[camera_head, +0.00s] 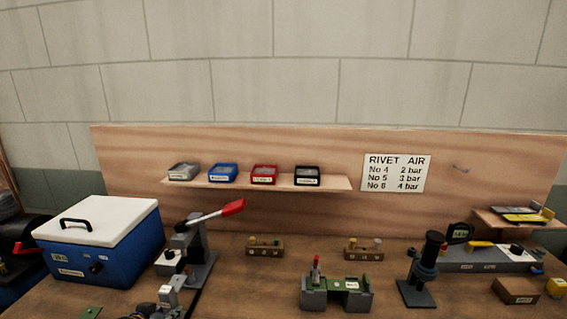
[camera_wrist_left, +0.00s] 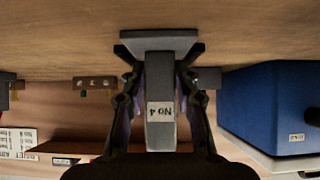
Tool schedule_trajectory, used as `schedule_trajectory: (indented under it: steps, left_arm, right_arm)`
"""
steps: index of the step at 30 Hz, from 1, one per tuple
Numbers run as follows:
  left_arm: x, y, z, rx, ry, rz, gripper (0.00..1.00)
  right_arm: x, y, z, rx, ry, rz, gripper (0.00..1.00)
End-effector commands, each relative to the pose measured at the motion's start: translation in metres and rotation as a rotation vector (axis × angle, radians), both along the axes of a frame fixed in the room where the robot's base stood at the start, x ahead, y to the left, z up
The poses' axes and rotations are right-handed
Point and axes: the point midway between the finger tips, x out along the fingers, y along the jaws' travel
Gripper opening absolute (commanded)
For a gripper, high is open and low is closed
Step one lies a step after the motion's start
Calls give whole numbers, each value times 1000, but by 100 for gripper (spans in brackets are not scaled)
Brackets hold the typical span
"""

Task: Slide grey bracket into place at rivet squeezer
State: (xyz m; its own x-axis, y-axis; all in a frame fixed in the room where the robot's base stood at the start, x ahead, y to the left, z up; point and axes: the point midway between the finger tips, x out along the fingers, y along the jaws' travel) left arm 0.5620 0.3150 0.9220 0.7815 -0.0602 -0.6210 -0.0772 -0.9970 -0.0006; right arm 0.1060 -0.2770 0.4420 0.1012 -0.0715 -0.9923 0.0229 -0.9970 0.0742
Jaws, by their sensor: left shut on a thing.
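The grey bracket (camera_wrist_left: 160,110), with a "No 4" label, is between the fingers of my left gripper (camera_wrist_left: 160,92) in the wrist view. Its wide end plate (camera_wrist_left: 160,43) sticks out past the fingertips. In the head view my left gripper (camera_head: 158,308) is at the bottom edge, partly cut off, in front of a grey lever tool with a red handle (camera_head: 198,246), which looks like the rivet squeezer. Contact between bracket and tool cannot be told. My right gripper is not in view.
A blue box (camera_head: 100,252) with a white lid stands left of the lever tool. A green and grey fixture (camera_head: 336,291), a black upright tool (camera_head: 421,275) and two small wooden racks (camera_head: 264,246) (camera_head: 364,249) stand to the right. Bins sit on a shelf (camera_head: 250,183) behind.

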Motion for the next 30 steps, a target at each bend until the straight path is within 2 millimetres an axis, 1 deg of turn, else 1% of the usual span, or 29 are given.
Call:
schedule_trajectory:
  steps: [8, 30]
  left_arm:
    - [12, -1, -1, -1, 0, 0, 0]
    - [41, -3, -1, -1, 1, 1, 0]
  right_arm:
    - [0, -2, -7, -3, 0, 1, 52]
    - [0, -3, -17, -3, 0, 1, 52]
